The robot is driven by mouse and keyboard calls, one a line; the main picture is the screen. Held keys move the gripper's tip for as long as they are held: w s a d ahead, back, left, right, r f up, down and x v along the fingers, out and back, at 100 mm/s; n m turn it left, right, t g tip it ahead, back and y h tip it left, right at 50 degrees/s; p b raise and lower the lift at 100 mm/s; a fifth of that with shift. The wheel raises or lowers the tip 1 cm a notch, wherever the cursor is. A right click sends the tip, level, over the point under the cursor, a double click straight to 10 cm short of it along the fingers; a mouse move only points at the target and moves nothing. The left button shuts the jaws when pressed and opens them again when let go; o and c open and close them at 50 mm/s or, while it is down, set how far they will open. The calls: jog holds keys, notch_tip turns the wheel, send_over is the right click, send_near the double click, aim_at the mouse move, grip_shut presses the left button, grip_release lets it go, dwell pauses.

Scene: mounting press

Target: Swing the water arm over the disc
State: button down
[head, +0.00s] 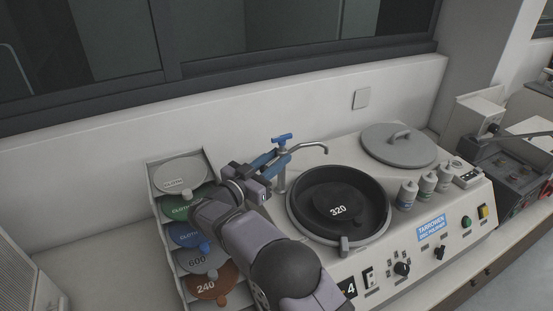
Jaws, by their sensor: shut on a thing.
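The water arm (309,145) is a thin grey metal spout with a blue tap handle (282,137) on a post behind the bowl. It points right, and its bent tip is near the bowl's back edge, short of the disc's middle in the picture. The dark disc (325,200) marked 320 lies in the round black bowl (299,215). My gripper (281,157) reaches in from the left, shut on the water arm near its post. Its fingers partly hide the grip and the post.
A rack (153,173) of coloured discs stands left, close under my arm. A grey round lid (398,144) with a handle lies at the back right. Several bottles (407,194) stand right of the bowl. The control panel (432,228) runs along the front.

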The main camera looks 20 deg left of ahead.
aim_at(261, 168)
jog(key=shift+r, duration=0.25)
jog(key=c, duration=1.8)
grip_release()
jog(key=shift+o, duration=0.7)
jog(key=shift+w+f, duration=0.1)
jog(key=shift+f, duration=0.05)
jog(key=shift+s+a+f+b, duration=0.2)
jog(key=shift+s+b, duration=0.15)
jog(key=shift+s, duration=0.15)
jog(key=b+v, duration=0.2)
jog(key=v, duration=0.3)
jog(key=shift+s+r+b, duration=0.1)
jog(key=shift+b, duration=0.25)
jog(key=shift+s+a+r, duration=0.15)
jog(key=shift+s, duration=0.35)
